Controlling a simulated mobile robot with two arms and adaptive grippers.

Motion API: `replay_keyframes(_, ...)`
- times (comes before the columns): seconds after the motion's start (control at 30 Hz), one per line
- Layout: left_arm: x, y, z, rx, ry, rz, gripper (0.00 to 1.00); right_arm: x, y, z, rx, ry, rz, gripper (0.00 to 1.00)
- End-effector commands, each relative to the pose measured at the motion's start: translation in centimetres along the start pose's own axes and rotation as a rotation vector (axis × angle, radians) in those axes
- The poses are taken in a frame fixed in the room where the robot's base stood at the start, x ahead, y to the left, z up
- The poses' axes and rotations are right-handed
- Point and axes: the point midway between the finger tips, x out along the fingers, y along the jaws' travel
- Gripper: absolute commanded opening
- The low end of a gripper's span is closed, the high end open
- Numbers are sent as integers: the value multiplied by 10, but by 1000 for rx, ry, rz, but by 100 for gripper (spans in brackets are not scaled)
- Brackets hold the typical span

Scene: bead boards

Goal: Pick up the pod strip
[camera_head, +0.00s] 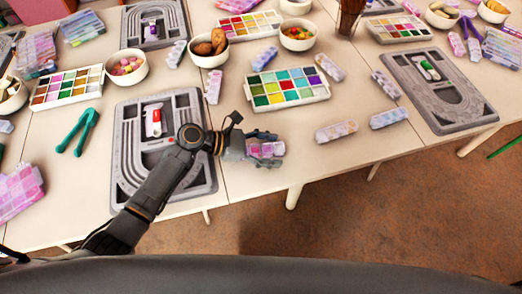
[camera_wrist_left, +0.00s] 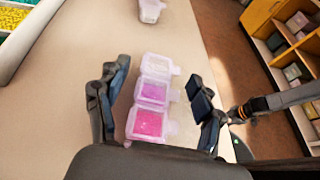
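The pod strip (camera_head: 267,150) is a short row of clear lidded compartments with pink and pale beads, near the table's front edge. In the left wrist view the strip (camera_wrist_left: 152,95) lies on the table between my left gripper's fingers. My left gripper (camera_head: 263,149) is around it. In the wrist view the left gripper (camera_wrist_left: 157,105) is open, with a gap on each side of the strip. A dark arm part with an orange ring, likely my right arm (camera_wrist_left: 280,101), shows at the right; its fingers cannot be made out.
A grey bead board (camera_head: 208,180) lies left of the strip, and a colour bead tray (camera_head: 317,97) lies behind it. Another pod strip (camera_head: 336,131) lies to the right. The table's front edge is close, with brown floor beyond. Shelves (camera_wrist_left: 292,45) stand farther off.

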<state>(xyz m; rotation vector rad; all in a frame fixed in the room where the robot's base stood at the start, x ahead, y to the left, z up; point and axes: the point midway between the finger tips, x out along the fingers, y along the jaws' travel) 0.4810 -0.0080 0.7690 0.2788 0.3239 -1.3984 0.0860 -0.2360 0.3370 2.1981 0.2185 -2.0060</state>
Motion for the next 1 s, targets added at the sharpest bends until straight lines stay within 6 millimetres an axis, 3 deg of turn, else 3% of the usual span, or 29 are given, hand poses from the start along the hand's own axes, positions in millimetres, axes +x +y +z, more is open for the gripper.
replay_keyframes(0.03, 0, 0, 0, 0, 0, 0, 56, 0, -1, 2, 0, -3, -1, 35)
replay_keyframes(0.27, 0, 0, 0, 0, 0, 0, 10, 0, -2, 2, 0, -3, -2, 35)
replay_keyframes(0.67, -3, 0, 8, 1, -2, 0, 10, -1, -3, 0, 0, -1, -3, 35)
replay_keyframes(0.83, -14, 0, 33, 5, -2, 1, 10, -4, -2, -1, 0, 1, -3, 35)
replay_keyframes(1.0, -25, -33, 68, 5, -3, -2, 10, -15, -2, -3, 0, 2, -3, 35)
